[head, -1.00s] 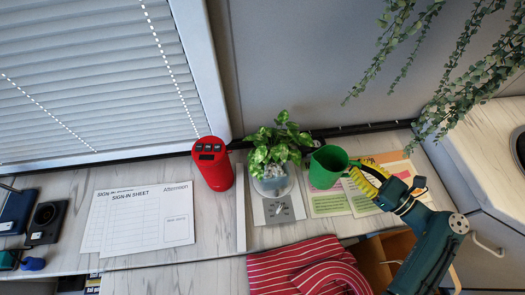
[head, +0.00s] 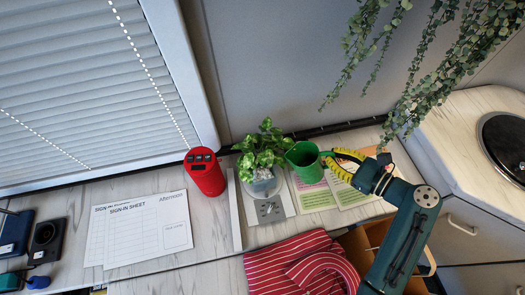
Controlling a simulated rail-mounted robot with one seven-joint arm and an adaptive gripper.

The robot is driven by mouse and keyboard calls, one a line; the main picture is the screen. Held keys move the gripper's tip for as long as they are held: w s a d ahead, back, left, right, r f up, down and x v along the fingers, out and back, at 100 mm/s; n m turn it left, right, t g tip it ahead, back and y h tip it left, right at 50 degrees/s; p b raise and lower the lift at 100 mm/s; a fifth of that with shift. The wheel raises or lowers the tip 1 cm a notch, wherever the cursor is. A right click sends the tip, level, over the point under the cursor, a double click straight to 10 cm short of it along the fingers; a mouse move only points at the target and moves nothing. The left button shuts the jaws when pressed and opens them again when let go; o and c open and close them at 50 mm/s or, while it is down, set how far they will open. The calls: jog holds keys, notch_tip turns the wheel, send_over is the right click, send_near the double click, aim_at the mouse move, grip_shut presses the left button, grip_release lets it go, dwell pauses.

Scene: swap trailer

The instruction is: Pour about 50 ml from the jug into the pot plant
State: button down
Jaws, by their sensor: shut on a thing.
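The green jug (head: 306,165) is held at the right of the pot plant, its open top facing up and toward the plant. It looks tilted a little toward the plant. My gripper (head: 338,163), with yellow fingers, is shut on the jug at its right side. The pot plant (head: 261,150) has green leaves and a pale pot (head: 264,184), which stands on a flat grey device with buttons (head: 270,208), seemingly a scale. The jug's rim is close to the leaves. The jug's contents cannot be made out.
A red cylinder (head: 205,174) stands left of the plant. Sign-in sheets (head: 147,230) lie further left. Coloured papers (head: 345,193) lie under the jug and gripper. A red striped cloth (head: 298,262) is at the front. Leafy trailing stems (head: 440,70) hang above my arm.

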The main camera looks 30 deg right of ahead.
aim_at(319, 153)
jog(key=w+a+r, duration=0.1)
jog(key=w+a+r+n+g+h, duration=0.1)
jog(key=r, duration=0.1)
jog(key=w+a+r+g+h, duration=0.1)
jog(key=shift+a+r+n, duration=0.25)
jog(key=shift+a+n, duration=0.05)
jog(key=shift+n, duration=0.1)
jog(key=shift+w+a+r+n+g+h, duration=0.3)
jog(key=shift+a+r+g+h, duration=0.1)
jog(key=shift+r+g, duration=0.2)
jog(key=shift+w+a+r+n+g+h, duration=0.25)
jog(key=shift+w+a+r+g+h, duration=0.15)
jog(key=shift+r, duration=0.35)
jog(key=shift+w+a+r+n+g+h, duration=0.25)
jog(key=shift+a+r+g+h, duration=0.2)
jog(key=shift+r+g, duration=0.2)
jog(key=shift+r, duration=0.1)
jog(key=shift+w+a+r+g+h, duration=0.2)
jog(key=shift+w+a+g+h, duration=0.05)
jog(key=shift+a+g, duration=0.1)
jog(key=shift+w+a+r+n+g+h, duration=0.3)
jog(key=shift+w+a+r+g, duration=0.1)
jog(key=shift+w+a, duration=0.05)
jog(key=shift+w+a+r+g+h, duration=0.3)
jog(key=shift+w+a, duration=0.3)
jog(key=shift+a, duration=0.15)
dwell(0.5)
